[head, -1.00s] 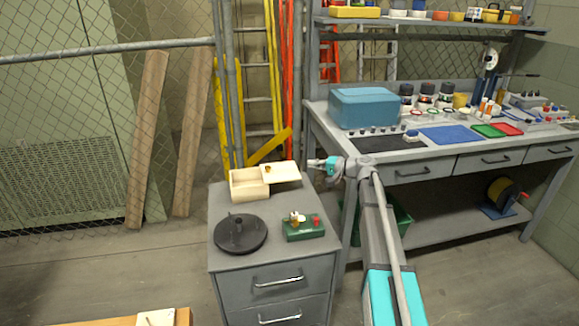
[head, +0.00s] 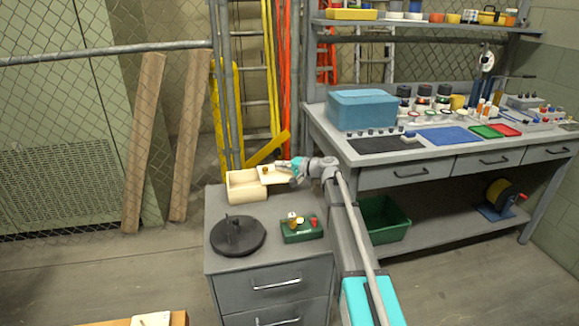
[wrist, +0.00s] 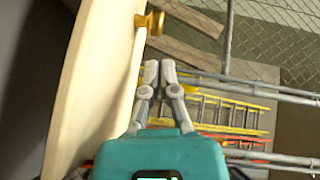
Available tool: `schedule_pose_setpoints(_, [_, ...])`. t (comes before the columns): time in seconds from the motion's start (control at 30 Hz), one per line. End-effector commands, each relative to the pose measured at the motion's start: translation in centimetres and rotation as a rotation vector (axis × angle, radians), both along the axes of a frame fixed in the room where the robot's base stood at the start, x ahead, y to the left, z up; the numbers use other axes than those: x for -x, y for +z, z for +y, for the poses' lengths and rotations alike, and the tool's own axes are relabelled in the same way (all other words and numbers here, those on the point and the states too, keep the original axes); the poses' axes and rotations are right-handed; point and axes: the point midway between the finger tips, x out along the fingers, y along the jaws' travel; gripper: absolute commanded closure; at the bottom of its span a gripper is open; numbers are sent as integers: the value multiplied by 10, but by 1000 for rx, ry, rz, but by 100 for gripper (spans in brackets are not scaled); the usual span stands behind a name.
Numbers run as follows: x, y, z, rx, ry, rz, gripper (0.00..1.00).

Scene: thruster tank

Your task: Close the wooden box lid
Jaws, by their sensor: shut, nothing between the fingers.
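The pale wooden box (head: 241,190) stands on the grey cabinet top in the head view. Its left part is uncovered. Its flat wooden lid (head: 274,177) lies over the right part and reaches past the box's right side, with a small brass knob (head: 264,170) near its left end. My gripper (head: 278,163) is at the far right of the lid, hiding part of it. In the wrist view, the pale lid (wrist: 95,90) fills the left, with the brass knob (wrist: 151,22) beyond the fingertips. My gripper (wrist: 159,68) is shut and empty beside the lid; I cannot tell whether they touch.
On the cabinet (head: 221,260), a black round stand (head: 238,236) and a green block with knobs (head: 302,231) sit in front of the box. A workbench (head: 400,156) with a blue case (head: 362,110) stands to the right. A mesh fence and ladders are behind.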

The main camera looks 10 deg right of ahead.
Motion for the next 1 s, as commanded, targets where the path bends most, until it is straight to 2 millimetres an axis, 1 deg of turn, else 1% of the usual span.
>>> schedule_pose_setpoints(0.03, [2,-2,6,0,1,0,100])
schedule_pose_setpoints(0.1, [4,-3,11,0,0,0,100])
schedule_pose_setpoints(0.3, [5,-4,17,0,-1,0,100])
schedule_pose_setpoints(0.67, [5,-4,17,0,-1,0,100])
schedule_pose_setpoints(1.0, [4,-4,13,0,-28,0,100])
